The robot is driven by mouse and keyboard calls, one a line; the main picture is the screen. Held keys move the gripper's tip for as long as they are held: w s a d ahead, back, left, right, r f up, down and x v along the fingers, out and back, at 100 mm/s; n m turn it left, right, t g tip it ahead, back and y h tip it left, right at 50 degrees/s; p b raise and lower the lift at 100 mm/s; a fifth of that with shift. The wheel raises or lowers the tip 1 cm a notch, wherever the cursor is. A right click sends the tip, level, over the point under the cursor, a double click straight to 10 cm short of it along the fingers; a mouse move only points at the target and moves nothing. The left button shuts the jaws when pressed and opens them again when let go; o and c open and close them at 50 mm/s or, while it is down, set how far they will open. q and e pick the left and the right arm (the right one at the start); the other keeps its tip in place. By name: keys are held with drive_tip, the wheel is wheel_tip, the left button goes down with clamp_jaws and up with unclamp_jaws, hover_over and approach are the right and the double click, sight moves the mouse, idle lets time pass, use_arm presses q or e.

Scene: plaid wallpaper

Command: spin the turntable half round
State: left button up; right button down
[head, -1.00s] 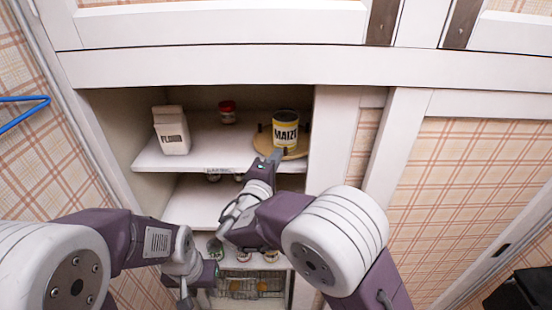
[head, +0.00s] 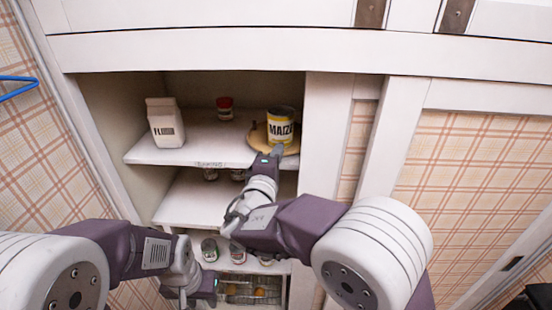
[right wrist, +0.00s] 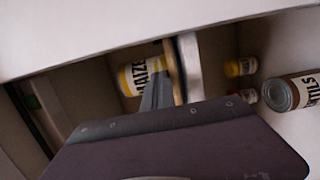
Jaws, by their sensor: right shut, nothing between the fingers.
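The turntable (head: 291,149) is a round, pale wooden disc at the right end of the upper cupboard shelf. A yellow and black can marked MAIZE (head: 281,127) stands upright on it. My right gripper (head: 277,151) is shut and empty, its tip at the disc's front edge; I cannot tell if it touches. In the right wrist view, the shut fingers (right wrist: 158,93) overlap the turntable's edge (right wrist: 175,70) beside the maize can (right wrist: 141,77). My left gripper (head: 200,291) is low at the shelves' lower left, its fingers unclear.
A flour carton (head: 166,122) and a red-lidded jar (head: 225,108) stand left of the turntable on the upper shelf (head: 190,150). Jars and a can marked with lentils lettering (right wrist: 292,93) sit on lower shelves. The cupboard's right post (head: 325,140) is close beside the turntable.

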sight(292, 153)
drive_tip(key=shift+d+f+b, duration=0.25)
drive_tip(key=shift+d+b, duration=0.8)
drive_tip(key=shift+b, duration=0.65)
drive_tip(key=shift+w+d+r+b, duration=0.1)
drive_tip(key=shift+d+b, duration=0.35)
drive_tip(key=shift+b, duration=0.25)
drive_tip(key=shift+w+d+r+b, duration=0.1)
drive_tip(key=shift+d+b, duration=0.3)
drive_tip(key=shift+b, duration=0.25)
